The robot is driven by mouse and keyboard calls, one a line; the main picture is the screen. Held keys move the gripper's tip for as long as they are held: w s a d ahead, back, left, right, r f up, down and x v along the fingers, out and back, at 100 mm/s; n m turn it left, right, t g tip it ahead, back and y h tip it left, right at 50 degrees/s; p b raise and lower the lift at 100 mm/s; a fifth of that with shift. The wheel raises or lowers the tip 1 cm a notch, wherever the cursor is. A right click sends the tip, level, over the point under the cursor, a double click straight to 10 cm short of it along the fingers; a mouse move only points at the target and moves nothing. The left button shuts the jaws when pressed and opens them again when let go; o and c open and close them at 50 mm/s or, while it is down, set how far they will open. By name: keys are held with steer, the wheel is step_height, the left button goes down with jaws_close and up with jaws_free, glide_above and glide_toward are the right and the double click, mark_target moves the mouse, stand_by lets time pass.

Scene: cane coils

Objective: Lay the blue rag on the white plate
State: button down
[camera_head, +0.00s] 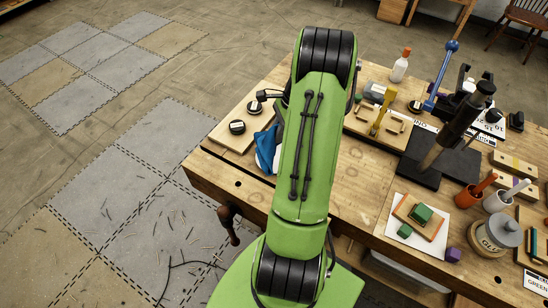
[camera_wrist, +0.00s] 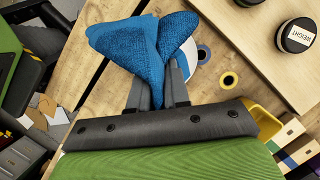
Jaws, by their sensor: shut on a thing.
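The blue rag (camera_wrist: 145,45) is bunched in my gripper (camera_wrist: 161,84), which is shut on it, and its folds spread out beyond the fingertips. In the head view the rag (camera_head: 265,147) shows at the left edge of my green arm, over the bench's near left part. The white plate (camera_wrist: 204,54) shows only in part in the wrist view, as a pale curved edge with a blue band just right of the rag. The rag hides much of it, and I cannot tell whether they touch.
Two black weights (camera_head: 237,127) (camera_head: 254,107) sit on a pale board left of my arm. A small yellow ring (camera_wrist: 229,79) lies beside the plate. Right of my arm the wooden bench (camera_head: 350,180) holds a black stand, cups, a jar (camera_head: 494,236) and blocks.

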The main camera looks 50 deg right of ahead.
steer(key=shift+s+f, duration=0.1)
steer(key=shift+f, duration=0.6)
steer(key=shift+c, duration=1.7)
jaws_free()
steer(key=shift+r, duration=0.1)
steer(key=p+v, duration=0.3)
steer(key=v, duration=1.2)
steer(key=shift+r, duration=0.35)
steer(key=shift+d, duration=0.15)
